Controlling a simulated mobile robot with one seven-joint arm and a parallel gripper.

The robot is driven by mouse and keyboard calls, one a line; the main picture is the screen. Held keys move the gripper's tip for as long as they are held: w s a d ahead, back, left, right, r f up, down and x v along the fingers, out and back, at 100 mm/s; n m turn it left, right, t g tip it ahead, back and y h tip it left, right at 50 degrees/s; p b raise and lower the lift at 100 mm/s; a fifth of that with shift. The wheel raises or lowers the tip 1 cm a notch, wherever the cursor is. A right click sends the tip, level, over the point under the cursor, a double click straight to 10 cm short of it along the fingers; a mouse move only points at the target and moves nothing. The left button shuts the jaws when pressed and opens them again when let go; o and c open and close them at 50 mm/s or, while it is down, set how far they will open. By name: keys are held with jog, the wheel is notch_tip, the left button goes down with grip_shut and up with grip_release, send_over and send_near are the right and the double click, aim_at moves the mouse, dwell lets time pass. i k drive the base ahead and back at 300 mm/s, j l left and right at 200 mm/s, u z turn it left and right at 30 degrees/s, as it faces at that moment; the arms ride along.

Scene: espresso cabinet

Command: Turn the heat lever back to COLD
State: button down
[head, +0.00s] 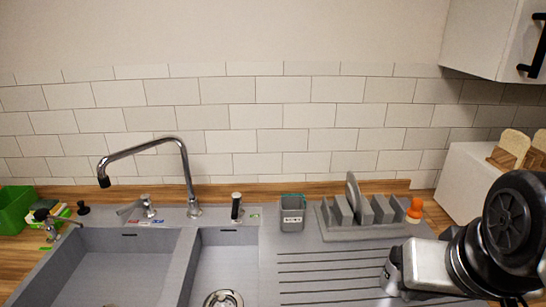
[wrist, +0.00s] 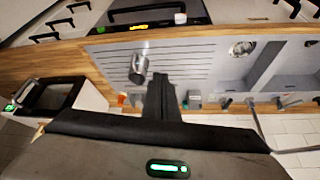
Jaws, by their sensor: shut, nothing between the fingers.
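The heat lever (head: 134,209) is a metal handle on a round base, left of the tall faucet (head: 190,178) on the sink's back ledge. Its handle points left in the head view, over the red label (head: 131,222); a blue label (head: 157,222) lies to the right of its base. My gripper (head: 390,277) is at the far right over the drainboard, well away from the lever. In the wrist view its dark fingers (wrist: 160,97) are together and empty. The lever is too small to read in the wrist view.
A green bin (head: 14,208) is at far left. The space above the two basins is clear.

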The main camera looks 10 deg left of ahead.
aim_at(146, 199)
jog(key=k+j, duration=0.1)
jog(key=j, duration=0.45)
jog(key=k+j, duration=0.1)
jog(key=j, duration=0.4)
jog(key=k+j, duration=0.1)
jog(key=j, duration=0.45)
jog(key=k+j, duration=0.1)
jog(key=j, duration=0.4)
jog(key=k+j, duration=0.1)
jog(key=j, duration=0.45)
jog(key=k+j, duration=0.1)
jog(key=j, duration=0.4)
